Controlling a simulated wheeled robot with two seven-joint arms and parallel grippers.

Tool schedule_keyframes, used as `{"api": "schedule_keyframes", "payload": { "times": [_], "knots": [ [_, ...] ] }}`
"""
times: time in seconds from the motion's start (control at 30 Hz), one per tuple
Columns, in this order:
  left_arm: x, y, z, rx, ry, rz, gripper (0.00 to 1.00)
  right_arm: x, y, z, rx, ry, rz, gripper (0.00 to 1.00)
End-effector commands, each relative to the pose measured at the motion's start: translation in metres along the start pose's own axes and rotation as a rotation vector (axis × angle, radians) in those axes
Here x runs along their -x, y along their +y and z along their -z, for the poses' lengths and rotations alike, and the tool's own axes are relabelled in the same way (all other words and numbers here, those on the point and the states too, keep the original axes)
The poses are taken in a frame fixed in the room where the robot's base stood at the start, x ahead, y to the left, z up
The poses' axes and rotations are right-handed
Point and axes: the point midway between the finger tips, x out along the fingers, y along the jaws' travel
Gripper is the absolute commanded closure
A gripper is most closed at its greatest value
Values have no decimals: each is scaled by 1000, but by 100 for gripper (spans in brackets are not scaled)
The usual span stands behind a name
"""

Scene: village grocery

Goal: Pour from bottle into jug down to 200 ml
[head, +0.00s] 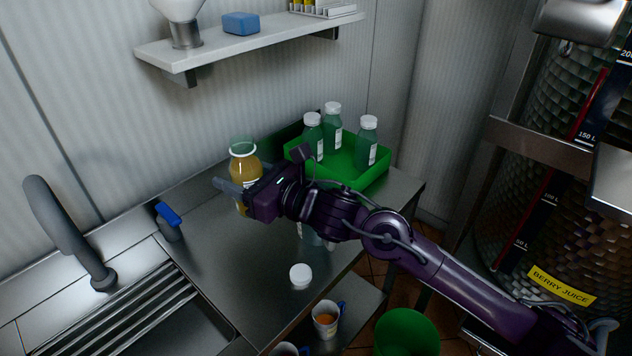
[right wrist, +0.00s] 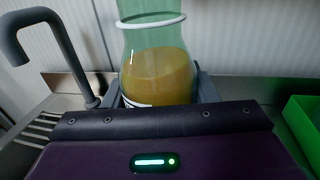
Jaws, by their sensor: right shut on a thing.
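A wide-mouthed greenish glass vessel (head: 244,165), which looks like the jug, stands upright at the back of the steel counter, partly filled with orange-yellow liquid. It fills the middle of the right wrist view (right wrist: 158,75), with a pale ring around its upper part. My right gripper (head: 236,190) is shut on it and hides part of its body. A teal bottle (head: 309,236) with a pale label is mostly hidden behind my right arm. A white cap (head: 300,274) lies on the counter in front. I cannot read any volume. My left gripper is not in view.
A green crate (head: 375,179) with several white-capped bottles (head: 367,142) stands at the back right. A sink with a grey tap (head: 65,230) is at the left. A blue-topped item (head: 168,220) stands beside it. Mugs (head: 326,318) sit below. A shelf (head: 250,42) hangs above.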

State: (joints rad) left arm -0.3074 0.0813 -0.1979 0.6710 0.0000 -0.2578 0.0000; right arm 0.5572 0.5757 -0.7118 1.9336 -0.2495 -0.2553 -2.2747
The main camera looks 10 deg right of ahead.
Motion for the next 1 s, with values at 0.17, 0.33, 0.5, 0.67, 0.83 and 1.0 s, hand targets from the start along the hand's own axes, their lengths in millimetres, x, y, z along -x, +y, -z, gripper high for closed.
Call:
{"api": "schedule_keyframes", "payload": {
  "times": [0.17,0.33,0.5,0.67,0.83,1.0],
  "knots": [
    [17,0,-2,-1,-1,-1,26,-1,-9,29,-7,0,119,85],
    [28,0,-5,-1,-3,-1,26,4,-14,60,-5,-1,219,85],
    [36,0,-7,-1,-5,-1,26,11,-16,86,-3,-2,303,85],
    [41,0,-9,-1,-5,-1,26,18,-16,104,-1,-4,357,85],
    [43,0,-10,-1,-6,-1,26,23,-17,114,1,-7,387,85],
    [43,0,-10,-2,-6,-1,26,24,-17,116,2,-8,393,85]
  ]
}}
